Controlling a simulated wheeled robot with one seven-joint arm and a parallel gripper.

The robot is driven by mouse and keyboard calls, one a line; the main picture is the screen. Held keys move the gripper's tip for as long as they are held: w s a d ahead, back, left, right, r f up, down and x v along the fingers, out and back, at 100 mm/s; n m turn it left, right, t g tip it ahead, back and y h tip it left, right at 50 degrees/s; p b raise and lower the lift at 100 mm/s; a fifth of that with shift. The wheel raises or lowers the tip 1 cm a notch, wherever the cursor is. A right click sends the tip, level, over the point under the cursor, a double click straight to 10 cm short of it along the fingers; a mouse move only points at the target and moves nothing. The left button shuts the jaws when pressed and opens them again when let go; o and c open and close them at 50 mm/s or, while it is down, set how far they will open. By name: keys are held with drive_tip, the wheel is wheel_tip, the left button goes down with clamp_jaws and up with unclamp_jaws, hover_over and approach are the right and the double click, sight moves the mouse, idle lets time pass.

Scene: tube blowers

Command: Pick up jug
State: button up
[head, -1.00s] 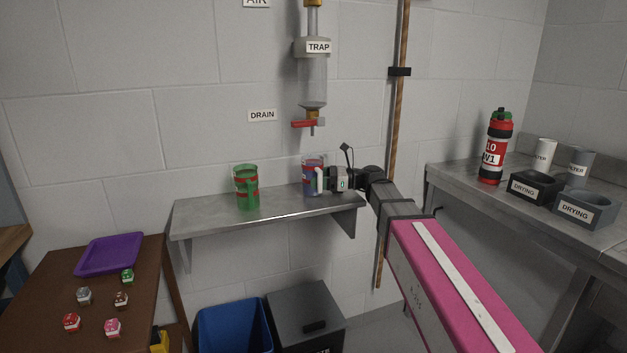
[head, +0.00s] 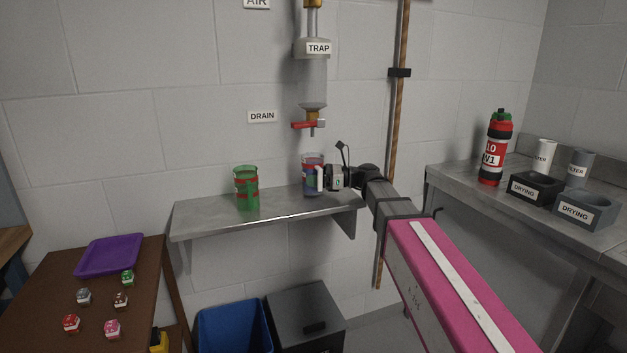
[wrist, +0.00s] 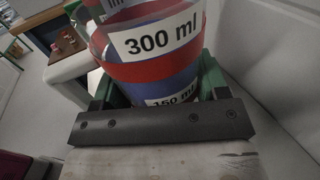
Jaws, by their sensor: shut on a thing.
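In the wrist view the green finger pads lie on both sides of the jug. A green jug (head: 246,188) with red bands stands apart on the left part of the shelf. I cannot tell whether the held jug's base touches the shelf.
The shelf (head: 280,212) has bare room between the two jugs. The trap and its red drain tap (head: 308,124) hang directly above the held jug. Bins (head: 232,328) stand below; a bench (head: 450,185) is at right.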

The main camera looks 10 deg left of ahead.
drive_tip(key=shift+r, duration=0.5)
drive_tip(key=shift+d+r, duration=0.25)
drive_tip(key=shift+r, duration=0.65)
drive_tip(key=w+d, duration=0.3)
drive_tip(key=d, duration=1.4)
drive_tip(key=s+d+f+m+t+h, duration=0.3)
drive_tip(key=d+f+m+t, duration=0.6)
drive_tip(key=d+f, duration=1)
drive_tip(key=s+d+t, duration=0.1)
drive_tip(key=t, duration=0.3)
drive_tip(key=shift+s, duration=0.2)
drive_tip(key=shift+s+f, duration=0.1)
